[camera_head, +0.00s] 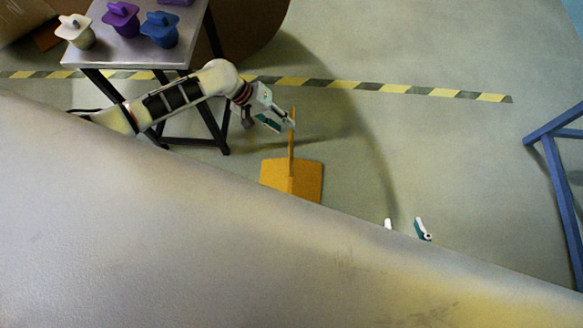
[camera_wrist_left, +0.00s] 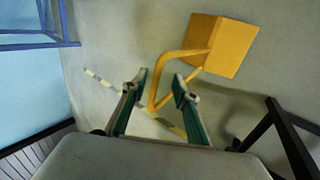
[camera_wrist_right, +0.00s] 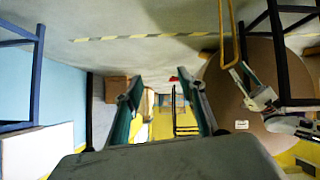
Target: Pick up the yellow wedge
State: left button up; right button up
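The yellow wedge (camera_head: 305,178) rests on the floor with its tall handle (camera_head: 291,140) standing up. My left gripper (camera_head: 281,122) is at the upper part of the handle. In the left wrist view the wedge (camera_wrist_left: 222,45) is at the upper right, and its looped handle (camera_wrist_left: 154,92) shows between the two spread fingers; I see no finger closed on it. My right gripper (camera_head: 405,228) is open and empty, partly hidden behind a large pale surface. In the right wrist view its fingers (camera_wrist_right: 163,90) are apart, and the yellow handle (camera_wrist_right: 229,40) is at the top.
The pale surface (camera_head: 180,240) fills the lower head view. A metal table (camera_head: 122,48) with purple, blue and white knobbed items stands at upper left. A large brown roll (camera_head: 247,30) is behind it. A blue frame (camera_head: 560,190) is at right. Floor between is clear.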

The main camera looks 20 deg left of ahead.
aim_at(290, 130)
pick_arm(q)
jog(key=x, duration=0.1)
jog(key=b+x, duration=0.1)
jog(key=x, duration=0.2)
jog(key=shift+s+d+f+b, duration=0.3)
jog(key=shift+f, duration=0.05)
jog(key=shift+w+r, duration=0.15)
jog(key=shift+r, duration=0.05)
jog(key=shift+c, duration=0.3)
grip_shut()
jog(key=shift+d+r, duration=0.1)
